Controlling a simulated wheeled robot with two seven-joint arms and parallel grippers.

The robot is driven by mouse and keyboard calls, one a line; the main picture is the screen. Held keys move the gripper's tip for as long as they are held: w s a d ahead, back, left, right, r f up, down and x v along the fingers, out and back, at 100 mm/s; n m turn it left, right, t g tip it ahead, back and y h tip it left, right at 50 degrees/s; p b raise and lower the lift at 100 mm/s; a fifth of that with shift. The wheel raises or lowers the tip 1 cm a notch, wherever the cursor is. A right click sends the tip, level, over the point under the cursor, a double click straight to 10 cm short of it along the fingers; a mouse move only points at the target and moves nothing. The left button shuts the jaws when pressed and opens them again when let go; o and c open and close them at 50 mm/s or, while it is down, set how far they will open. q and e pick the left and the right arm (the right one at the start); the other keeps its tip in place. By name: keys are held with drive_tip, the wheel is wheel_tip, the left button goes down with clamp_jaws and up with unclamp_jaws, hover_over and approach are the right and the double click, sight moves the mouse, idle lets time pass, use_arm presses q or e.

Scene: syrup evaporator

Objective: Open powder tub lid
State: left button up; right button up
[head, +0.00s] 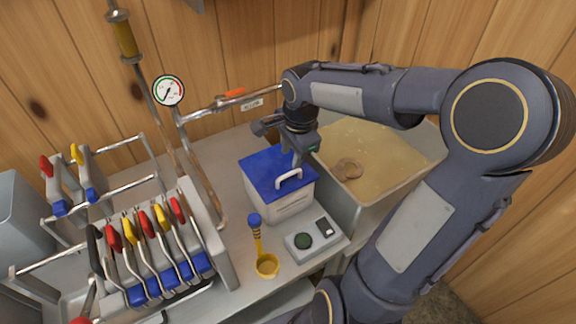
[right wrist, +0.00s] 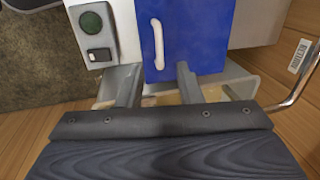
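The powder tub (head: 285,205) is a white box with a blue lid (head: 262,172) and a white loop handle (head: 289,178) on top. The lid lies shut on the tub in the head view. My right gripper (head: 297,160) is over the lid's back right part, close to the handle. In the right wrist view the two fingers (right wrist: 158,86) are apart with nothing between them. The handle (right wrist: 158,44) shows beyond the fingertips, and the blue lid (right wrist: 205,40) fills the space behind it. I cannot tell whether a finger touches the lid. My left gripper is not in view.
A scale-like box with a green button (head: 303,241) and a yellow scoop (head: 266,264) sit in front of the tub. A pan of amber liquid (head: 385,150) is at right. A rack of coloured-handled tools (head: 155,250) stands at left. A pipe with a gauge (head: 169,91) rises behind.

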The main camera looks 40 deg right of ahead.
sight(288, 174)
drive_tip(key=f, duration=0.2)
drive_tip(key=w+f, duration=0.1)
drive_tip(key=f, duration=0.4)
drive_tip(key=shift+w+d+f, duration=0.1)
drive_tip(key=shift+w+f, duration=0.1)
drive_tip(key=shift+f, duration=0.05)
drive_tip(key=shift+c, duration=0.4)
clamp_jaws()
